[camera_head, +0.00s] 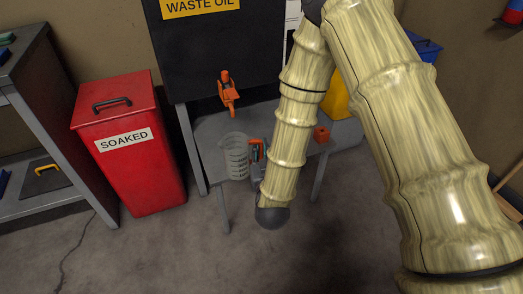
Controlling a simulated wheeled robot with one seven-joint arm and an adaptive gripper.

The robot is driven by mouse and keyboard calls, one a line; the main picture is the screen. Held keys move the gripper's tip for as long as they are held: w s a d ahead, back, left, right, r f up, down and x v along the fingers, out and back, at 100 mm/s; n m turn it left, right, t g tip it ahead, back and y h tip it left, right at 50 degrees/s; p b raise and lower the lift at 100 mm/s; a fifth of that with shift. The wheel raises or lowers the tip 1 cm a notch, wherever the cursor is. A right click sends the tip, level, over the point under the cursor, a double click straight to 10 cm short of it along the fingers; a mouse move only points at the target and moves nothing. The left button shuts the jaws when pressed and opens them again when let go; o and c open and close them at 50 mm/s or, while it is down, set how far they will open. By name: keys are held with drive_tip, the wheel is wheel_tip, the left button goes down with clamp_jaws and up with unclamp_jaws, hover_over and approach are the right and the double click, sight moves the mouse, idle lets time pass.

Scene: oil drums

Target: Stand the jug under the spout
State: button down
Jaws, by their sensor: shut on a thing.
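The jug (236,157) is a clear measuring jug with dark graduation marks. It looks upright, at the front of the grey stand (212,128) below the waste oil tank. The orange spout (228,91) sticks out of the tank's front, above and slightly left of the jug. My gripper (256,150) is at the jug's right side, shut on it, with orange and dark parts showing. My arm hides part of the gripper and of the stand. I cannot tell whether the jug's base touches the stand.
The dark tank (213,45) has a yellow WASTE OIL label. A red SOAKED bin (130,145) stands left of the stand, beside a grey shelf (35,125). A yellow container (337,97) and blue bin (427,49) are partly hidden.

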drive_tip(key=shift+w+f+b, duration=2.1)
drive_tip(key=shift+f+b, duration=0.95)
drive_tip(key=shift+f, duration=1)
drive_tip(key=shift+w+a+f+b, duration=0.15)
drive_tip(key=shift+w+b, duration=0.2)
drive_tip(key=shift+w, duration=1.1)
drive_tip(key=shift+w+a+r+b, duration=0.1)
drive_tip(key=shift+w+b, duration=0.3)
drive_tip(key=shift+w, duration=1.1)
drive_tip(key=shift+w+a+f+b, duration=0.15)
drive_tip(key=shift+w+b, duration=0.2)
drive_tip(key=shift+w, duration=1.1)
drive_tip(key=shift+w+a, duration=0.15)
drive_tip(key=shift+w, duration=2.4)
